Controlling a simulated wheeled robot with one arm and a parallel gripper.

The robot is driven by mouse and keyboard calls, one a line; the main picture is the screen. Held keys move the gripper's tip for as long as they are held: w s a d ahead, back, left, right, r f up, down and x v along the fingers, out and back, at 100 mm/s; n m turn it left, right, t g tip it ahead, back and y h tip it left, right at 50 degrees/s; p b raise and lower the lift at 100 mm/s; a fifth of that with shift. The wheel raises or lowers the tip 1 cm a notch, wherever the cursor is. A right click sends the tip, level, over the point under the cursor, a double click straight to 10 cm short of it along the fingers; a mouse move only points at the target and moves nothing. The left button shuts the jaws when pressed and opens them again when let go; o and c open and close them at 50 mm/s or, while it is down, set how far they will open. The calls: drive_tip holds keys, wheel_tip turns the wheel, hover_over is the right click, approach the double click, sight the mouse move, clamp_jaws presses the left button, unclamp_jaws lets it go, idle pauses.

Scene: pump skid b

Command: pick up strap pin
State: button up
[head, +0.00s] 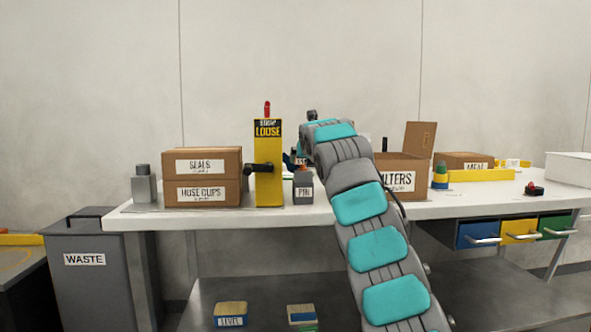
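A small dark grey block labelled PIN (303,188) stands on the bench, just right of a yellow post labelled LOOSE (268,180). A red piece (267,108) sticks up from the top of the post, and a black knob shows on its left side. I cannot tell which piece is the strap pin; it may be hidden. My arm reaches over the bench from the lower right. My gripper (294,160) seems to be just above the PIN block, close to the post's right side. My arm partly hides it, and its fingers are too small to judge.
Stacked boxes labelled SEALS (201,161) and HOSE CLIPS (201,192) stand left of the post. A FILTERS box (401,183) is partly behind my arm. A red button (535,189) sits right. The bench front (480,205) right of my arm is clear.

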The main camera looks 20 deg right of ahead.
sight(303, 162)
drive_tip(key=w, duration=0.1)
drive_tip(key=w+p, duration=0.1)
drive_tip(key=w, duration=0.1)
drive_tip(key=shift+d+f+n, duration=0.2)
drive_tip(key=shift+f+n, duration=0.05)
drive_tip(key=shift+n, duration=0.15)
drive_tip(key=p+x, duration=0.2)
drive_tip(key=x, duration=0.2)
drive_tip(key=shift+a+f+p, duration=0.2)
drive_tip(key=shift+a+p, duration=0.15)
drive_tip(key=shift+p, duration=0.05)
drive_tip(key=shift+w+d+f, duration=0.25)
drive_tip(key=shift+w+f, duration=0.05)
drive_tip(key=shift+w, duration=0.25)
drive_tip(key=c, duration=1.5)
drive_tip(key=shift+r+p, duration=0.15)
drive_tip(key=shift+p, duration=0.15)
